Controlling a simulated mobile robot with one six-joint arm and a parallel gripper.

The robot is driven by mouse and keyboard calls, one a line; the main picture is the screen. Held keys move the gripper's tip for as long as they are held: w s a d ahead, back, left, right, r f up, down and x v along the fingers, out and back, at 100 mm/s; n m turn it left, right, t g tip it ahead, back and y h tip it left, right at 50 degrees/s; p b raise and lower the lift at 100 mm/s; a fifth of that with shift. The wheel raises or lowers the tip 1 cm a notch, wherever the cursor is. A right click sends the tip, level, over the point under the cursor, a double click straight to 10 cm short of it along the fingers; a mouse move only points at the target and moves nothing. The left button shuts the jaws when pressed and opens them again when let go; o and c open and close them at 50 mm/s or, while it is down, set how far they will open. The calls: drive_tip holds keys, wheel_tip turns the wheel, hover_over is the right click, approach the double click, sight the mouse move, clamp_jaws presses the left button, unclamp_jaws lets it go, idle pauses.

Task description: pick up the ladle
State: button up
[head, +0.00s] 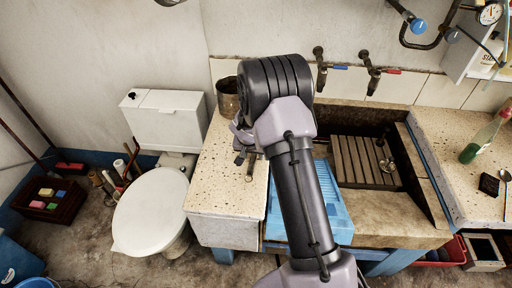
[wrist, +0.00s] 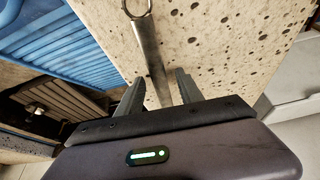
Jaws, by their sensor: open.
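A grey metal shaft (wrist: 151,48) with a ring at its far end lies on the speckled stone top in the wrist view. It may be the ladle's handle; no bowl shows, and its near end is hidden behind my gripper. My gripper (wrist: 161,80) is open, with one finger on each side of the shaft. In the head view my gripper (head: 245,166) is over the stone top left of the trough, partly hidden by my arm. A spoon-shaped utensil (head: 504,178) with a round bowl lies on the right-hand counter, far from my gripper.
A metal pot (head: 229,98) stands behind my gripper on the stone top (head: 215,185). A blue washboard-like tray (head: 330,205) lies to the right, beside the trough (head: 385,215). A green bottle (head: 478,142) and a dark block (head: 488,185) are on the right counter. A toilet (head: 150,215) stands left.

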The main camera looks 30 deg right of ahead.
clamp_jaws()
drive_tip(key=shift+r, duration=0.1)
idle(0.3)
